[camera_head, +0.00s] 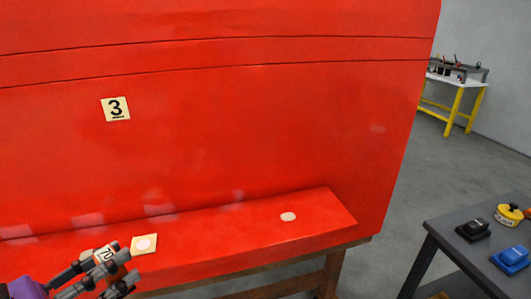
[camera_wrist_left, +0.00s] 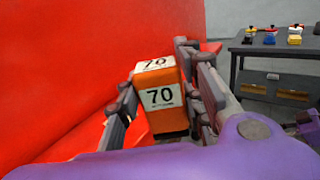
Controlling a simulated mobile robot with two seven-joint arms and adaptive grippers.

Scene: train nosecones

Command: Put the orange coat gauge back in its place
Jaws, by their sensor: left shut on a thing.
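The orange coat gauge (camera_wrist_left: 168,118) is a box with white labels reading "70". My left gripper (camera_wrist_left: 165,100) is shut on it, with a finger on each side. In the head view my left gripper (camera_head: 108,275) is at the bottom left, in front of the red nosecone's ledge, and the gauge's "70" label (camera_head: 105,254) shows between its fingers. The gauge's orange body is mostly hidden there.
The big red nosecone (camera_head: 240,130) fills the left and middle, with a "3" tag (camera_head: 116,109). A dark table (camera_head: 440,232) at right holds black, blue and yellow items. A yellow-legged bench (camera_head: 458,98) stands behind. Grey floor (camera_head: 410,160) lies clear between.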

